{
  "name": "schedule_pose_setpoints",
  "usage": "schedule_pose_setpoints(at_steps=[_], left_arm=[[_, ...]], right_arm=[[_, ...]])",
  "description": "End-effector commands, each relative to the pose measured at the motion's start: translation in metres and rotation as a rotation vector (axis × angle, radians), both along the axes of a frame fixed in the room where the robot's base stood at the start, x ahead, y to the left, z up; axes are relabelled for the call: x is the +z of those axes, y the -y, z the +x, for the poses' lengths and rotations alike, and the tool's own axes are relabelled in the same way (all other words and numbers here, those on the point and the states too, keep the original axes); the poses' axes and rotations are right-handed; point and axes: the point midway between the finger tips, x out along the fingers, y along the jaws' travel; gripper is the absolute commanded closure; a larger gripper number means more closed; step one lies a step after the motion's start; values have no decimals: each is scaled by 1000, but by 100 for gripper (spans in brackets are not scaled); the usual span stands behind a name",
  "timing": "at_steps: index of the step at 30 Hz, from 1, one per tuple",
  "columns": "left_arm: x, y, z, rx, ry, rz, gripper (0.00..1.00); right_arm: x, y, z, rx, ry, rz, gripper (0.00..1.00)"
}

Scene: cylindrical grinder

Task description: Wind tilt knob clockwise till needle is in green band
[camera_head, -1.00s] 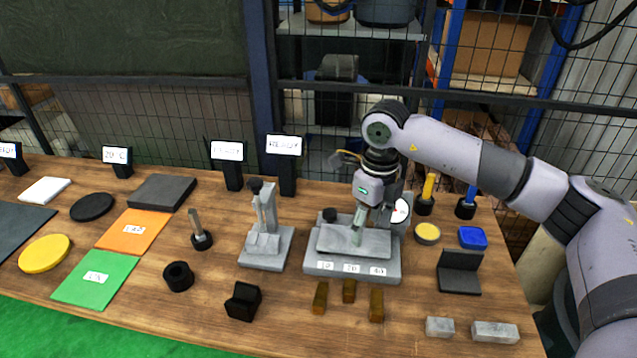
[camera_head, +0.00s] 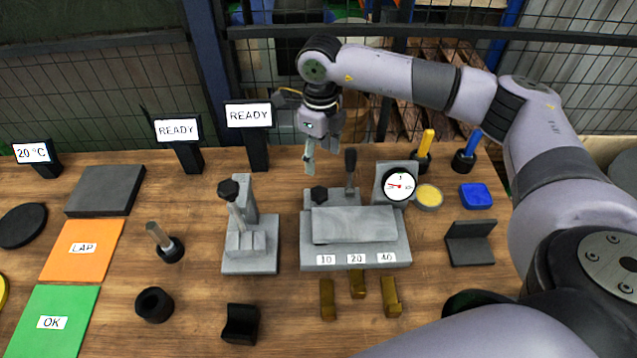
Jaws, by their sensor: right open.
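The grey grinder (camera_head: 306,256) stands on the bench with its flat table and labels 10, 20 and 40 along the front. A black star-shaped knob (camera_head: 319,194) sits at its left rear; I take it as the tilt knob. A black lever (camera_head: 350,170) stands right of it. The round white dial (camera_head: 399,185) on the right rear has a red needle pointing roughly left; a green band cannot be made out. My right gripper (camera_head: 310,166) is open and empty, above and behind the black knob, apart from it. My left gripper is out of view.
A smaller grey fixture (camera_head: 250,262) with a black knob stands left of the grinder. Several brass blocks (camera_head: 358,283) lie in front. A yellow-topped tin (camera_head: 429,196), blue box (camera_head: 476,195) and black angle block (camera_head: 470,243) stand to the right. Two READY signs (camera_head: 248,115) stand behind.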

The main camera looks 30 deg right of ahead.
Motion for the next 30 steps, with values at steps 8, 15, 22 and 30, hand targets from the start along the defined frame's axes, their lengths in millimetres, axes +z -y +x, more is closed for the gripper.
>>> schedule_pose_setpoints(at_steps=[8, 15, 22, 30], left_arm=[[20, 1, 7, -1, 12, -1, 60], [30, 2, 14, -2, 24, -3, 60], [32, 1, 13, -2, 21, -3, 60], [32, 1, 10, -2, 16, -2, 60]], right_arm=[[-60, -1, -1, 0, -5, 1, 42], [-104, -1, 0, 1, -3, -1, 42], [-124, 0, 0, 1, 0, 0, 42], [-126, 0, 0, 2, 0, 0, 42]])
